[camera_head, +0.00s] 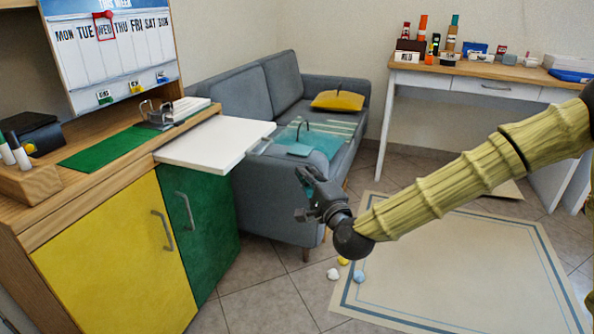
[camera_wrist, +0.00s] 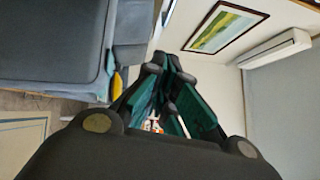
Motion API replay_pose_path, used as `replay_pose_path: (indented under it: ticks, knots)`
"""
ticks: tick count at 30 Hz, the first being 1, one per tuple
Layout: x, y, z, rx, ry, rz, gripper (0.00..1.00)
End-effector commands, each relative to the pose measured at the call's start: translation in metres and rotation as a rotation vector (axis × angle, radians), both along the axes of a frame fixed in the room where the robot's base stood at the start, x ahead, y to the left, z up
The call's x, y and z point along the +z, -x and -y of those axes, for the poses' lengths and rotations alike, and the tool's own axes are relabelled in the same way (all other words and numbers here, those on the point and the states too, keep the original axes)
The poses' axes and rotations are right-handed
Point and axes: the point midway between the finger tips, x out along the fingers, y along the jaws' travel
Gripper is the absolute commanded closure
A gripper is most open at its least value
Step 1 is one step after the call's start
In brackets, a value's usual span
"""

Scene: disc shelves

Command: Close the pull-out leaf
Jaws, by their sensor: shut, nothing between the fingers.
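The pull-out leaf (camera_head: 217,142) is a white board that juts out from under the wooden top of the cabinet on the left in the head view. It sticks out past the green door (camera_head: 200,225) toward the grey sofa. My gripper (camera_head: 306,192) is shut and empty, in front of the sofa's arm in the picture. It is to the right of the leaf and a little lower in the picture, apart from it. In the wrist view my gripper (camera_wrist: 165,85) has its green-padded fingers together. The leaf cannot be made out in the wrist view.
The wooden cabinet top (camera_head: 110,140) holds a green mat, papers and a metal holder. The grey sofa (camera_head: 240,105) stands behind the leaf. A rug (camera_head: 460,270) and several small balls lie on the floor. A desk (camera_head: 480,70) stands at the back right.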

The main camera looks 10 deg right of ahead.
Motion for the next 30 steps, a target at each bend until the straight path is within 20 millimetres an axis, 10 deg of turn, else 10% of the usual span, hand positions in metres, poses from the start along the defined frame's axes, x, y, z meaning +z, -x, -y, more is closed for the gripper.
replay_pose_path:
  ticks: [17,30]
  knots:
    - [0.01,-0.088,-0.027,0.0,0.003,0.002,1.0]
    - [0.018,-0.103,-0.06,0.002,0.002,0.0,1.0]
